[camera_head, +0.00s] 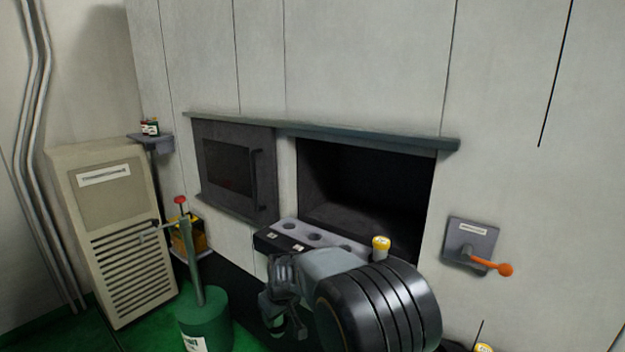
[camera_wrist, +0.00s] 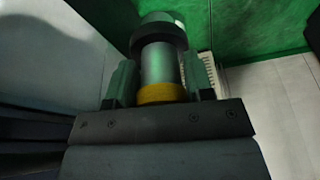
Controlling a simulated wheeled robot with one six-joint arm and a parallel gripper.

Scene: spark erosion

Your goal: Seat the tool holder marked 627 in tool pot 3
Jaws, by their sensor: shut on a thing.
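My gripper (camera_wrist: 160,80) is shut on a tool holder (camera_wrist: 160,62), a grey-green cylinder with a dark wider end and a yellow band between the two fingers. Its number does not show. In the head view my gripper (camera_head: 284,300) is low, in front of the pot rack and apart from it, partly hidden by my own arm. The pot rack (camera_head: 290,236) is a grey bar with a dark front, small white labels and round pots along its top. The pots at its left look empty. A yellow-capped holder (camera_head: 381,244) stands at its right end. The label numbers are too small to read.
Behind the rack is a dark opening (camera_head: 365,190), with a dark windowed door (camera_head: 232,170) to its left. A green post stand (camera_head: 203,318) stands left of my gripper. An orange-handled lever (camera_head: 490,262) is on the right wall. Another yellow cap (camera_head: 484,348) shows at the bottom edge.

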